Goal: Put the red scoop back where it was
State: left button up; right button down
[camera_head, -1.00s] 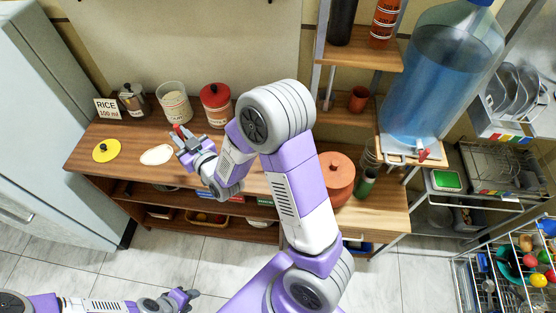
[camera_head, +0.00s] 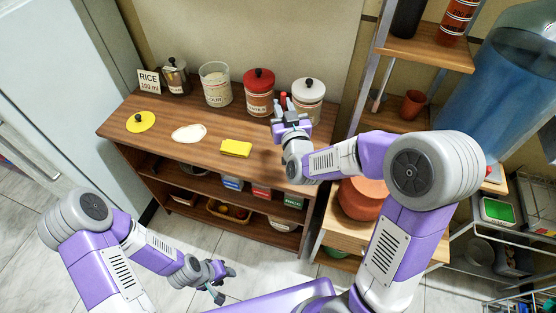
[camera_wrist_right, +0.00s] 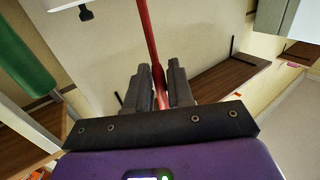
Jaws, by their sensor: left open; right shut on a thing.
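The red scoop shows as a thin red handle (camera_wrist_right: 147,35) in the right wrist view, running away between the fingers; its far end is out of frame. In the head view a small red part of the scoop (camera_head: 284,99) stands above my right gripper (camera_head: 290,118). This gripper is shut on the scoop, over the counter in front of the white-lidded canister (camera_head: 309,104). My left gripper (camera_head: 222,272) is open and empty, low in front of the shelf unit. An open clear canister (camera_head: 217,90) and a red-lidded canister (camera_head: 259,98) stand at the counter's back.
A moka pot (camera_head: 175,78) and a RICE card (camera_head: 149,82) stand at the back left. A yellow lid (camera_head: 141,123), a white flat piece (camera_head: 189,134) and a yellow sponge (camera_head: 236,148) lie on the counter. An orange pot (camera_head: 362,200) is partly hidden behind my right arm.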

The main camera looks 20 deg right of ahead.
notch_tip(320, 180, down, 10)
jog(key=b, duration=0.3)
dwell(0.3)
jog(key=shift+f, duration=0.15)
jog(key=c, duration=1)
grip_release()
